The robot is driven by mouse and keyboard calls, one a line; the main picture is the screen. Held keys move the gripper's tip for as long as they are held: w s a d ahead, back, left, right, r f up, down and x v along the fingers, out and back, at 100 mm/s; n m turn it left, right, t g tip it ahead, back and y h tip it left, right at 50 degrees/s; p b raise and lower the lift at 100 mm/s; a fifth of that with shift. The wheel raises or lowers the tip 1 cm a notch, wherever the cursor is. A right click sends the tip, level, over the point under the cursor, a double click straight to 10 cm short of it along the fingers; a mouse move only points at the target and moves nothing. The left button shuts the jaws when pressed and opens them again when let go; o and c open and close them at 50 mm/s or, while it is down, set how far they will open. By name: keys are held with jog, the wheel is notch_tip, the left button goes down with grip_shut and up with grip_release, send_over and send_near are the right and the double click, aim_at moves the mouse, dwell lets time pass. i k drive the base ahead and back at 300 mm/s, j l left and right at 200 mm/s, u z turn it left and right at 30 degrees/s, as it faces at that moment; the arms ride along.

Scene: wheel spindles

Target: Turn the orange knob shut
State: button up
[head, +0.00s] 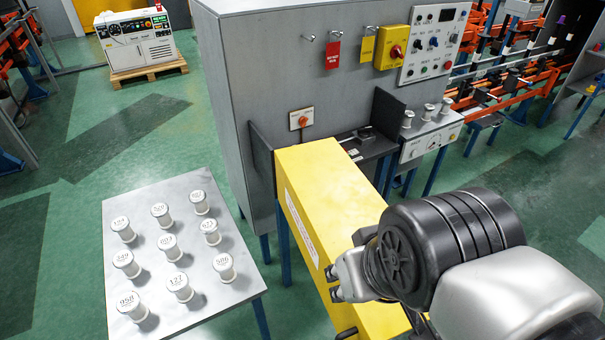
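The orange knob (303,120) sits on a small white plate on the front of the grey cabinet, just above the yellow machine cover. It is small in the head view, and I cannot tell its exact turn position. My gripper (334,284) is at the lower middle, in front of the yellow cover in the picture and well below the knob. Its two fingertips show apart with a gap between them, and nothing shows between them. Part of the gripper is hidden behind my wrist.
A yellow cover (322,190) juts out below the knob, with a dark side panel (262,165) left of it. A grey table (190,323) with several numbered white spindles stands at left. A yellow box with a red knob (397,51) is higher on the cabinet (250,70).

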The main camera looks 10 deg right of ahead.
aim_at(302, 121)
jog(key=k+l+u, duration=0.1)
jog(key=l, duration=0.2)
jog(key=l+u, duration=0.1)
jog(key=l, duration=0.15)
jog(key=i+l+u, duration=0.15)
jog(key=l, duration=0.2)
jog(key=i+l+u, duration=0.15)
jog(key=l, duration=0.15)
jog(key=i+l+u, duration=0.15)
jog(key=l, duration=0.2)
jog(key=l+u, duration=0.15)
jog(key=l, duration=0.25)
jog(key=i+l+u, duration=0.1)
jog(key=i, duration=0.1)
